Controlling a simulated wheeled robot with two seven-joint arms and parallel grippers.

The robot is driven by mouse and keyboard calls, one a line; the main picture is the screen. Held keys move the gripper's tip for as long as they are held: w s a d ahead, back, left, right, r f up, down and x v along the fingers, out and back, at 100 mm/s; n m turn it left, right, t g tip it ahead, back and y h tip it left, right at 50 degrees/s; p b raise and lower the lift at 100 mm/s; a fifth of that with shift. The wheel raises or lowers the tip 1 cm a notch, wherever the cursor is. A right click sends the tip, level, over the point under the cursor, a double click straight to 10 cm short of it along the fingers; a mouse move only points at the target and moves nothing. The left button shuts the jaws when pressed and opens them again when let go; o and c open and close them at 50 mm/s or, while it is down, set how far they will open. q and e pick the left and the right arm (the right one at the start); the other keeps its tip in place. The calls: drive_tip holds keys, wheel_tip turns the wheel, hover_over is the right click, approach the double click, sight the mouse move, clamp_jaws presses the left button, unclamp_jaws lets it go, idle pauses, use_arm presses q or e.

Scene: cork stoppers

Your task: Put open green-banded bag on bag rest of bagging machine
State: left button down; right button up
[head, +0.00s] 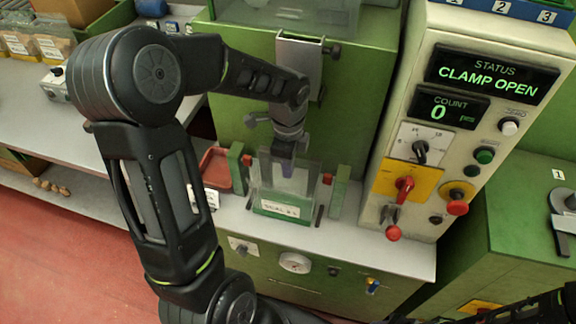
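The clear open bag with a green band and a white label (283,207) stands roughly upright at the front of the bagging machine (350,105). It is between two green clamp jaws, the left one (236,165) and the right one (339,192). My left gripper (285,165) points down at the bag's top edge, its fingers close together and apparently pinching the bag wall. The bag rest under the bag is mostly hidden; I cannot tell whether the bag's bottom touches it. Only dark parts of my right arm show at the bottom right; its gripper is out of frame.
A metal chute (299,65) hangs above the bag. The control panel (460,120) at right reads "CLAMP OPEN" and count 0. A red tray (215,170) sits left of the clamp. Shelves with packed bags (35,42) are at far left.

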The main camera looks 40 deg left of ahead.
use_arm(q)
drive_tip(key=shift+f, duration=0.2)
drive_tip(key=c, duration=1.6)
unclamp_jaws()
drive_tip(key=shift+r, duration=0.1)
drive_tip(key=shift+c, duration=0.2)
drive_tip(key=shift+r, duration=0.1)
wheel_tip(320, 180, up, 12)
drive_tip(key=shift+r, duration=0.1)
